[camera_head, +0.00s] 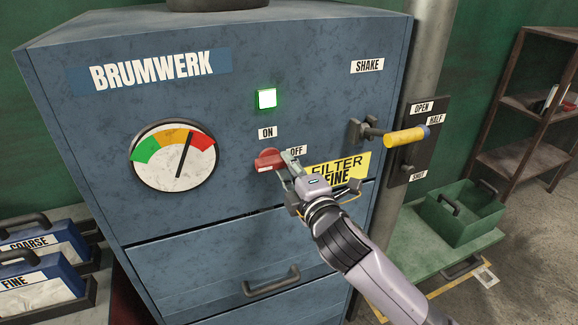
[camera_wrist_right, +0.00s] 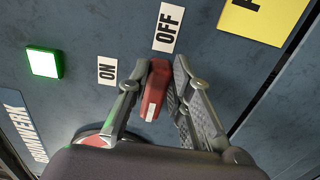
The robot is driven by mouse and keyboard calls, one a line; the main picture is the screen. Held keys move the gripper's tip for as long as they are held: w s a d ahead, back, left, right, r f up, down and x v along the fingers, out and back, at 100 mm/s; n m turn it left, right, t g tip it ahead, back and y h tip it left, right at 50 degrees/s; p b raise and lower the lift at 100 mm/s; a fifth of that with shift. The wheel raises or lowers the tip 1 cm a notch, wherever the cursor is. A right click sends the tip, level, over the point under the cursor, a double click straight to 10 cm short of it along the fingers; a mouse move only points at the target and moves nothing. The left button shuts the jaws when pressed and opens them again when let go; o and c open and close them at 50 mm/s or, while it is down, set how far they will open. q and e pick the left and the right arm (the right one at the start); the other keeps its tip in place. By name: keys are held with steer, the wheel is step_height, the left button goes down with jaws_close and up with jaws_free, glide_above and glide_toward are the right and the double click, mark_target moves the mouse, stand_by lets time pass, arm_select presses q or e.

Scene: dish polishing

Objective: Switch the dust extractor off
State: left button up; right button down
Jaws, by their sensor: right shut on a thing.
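The dust extractor is a blue cabinet (camera_head: 95,110) lettered BRUMWERK. Its red rotary switch knob (camera_head: 267,160) sits below the ON label (camera_head: 267,132) and left of the OFF label (camera_head: 297,151). My right gripper (camera_head: 282,167) is shut on the knob. In the right wrist view the red knob (camera_wrist_right: 156,90) lies between the two fingers, its long axis running roughly toward the OFF label (camera_wrist_right: 168,28). A white mark shows on its end away from OFF. The square lamp (camera_head: 267,98) glows with a green rim. My left gripper is not in view.
A gauge (camera_head: 173,155) has its needle near the yellow-red border. A yellow shake handle (camera_head: 405,137) juts out right of my gripper, by a lever plate (camera_head: 418,140). A drawer handle (camera_head: 271,282) is below. A green bin (camera_head: 465,214) stands right; filter boxes (camera_head: 45,292) stand left.

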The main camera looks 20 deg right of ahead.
steer(key=c, duration=1.4)
jaws_free()
steer(key=shift+c, duration=0.2)
steer(key=s, duration=0.7)
steer(key=shift+s+d, duration=0.15)
steer(key=shift+s, duration=0.1)
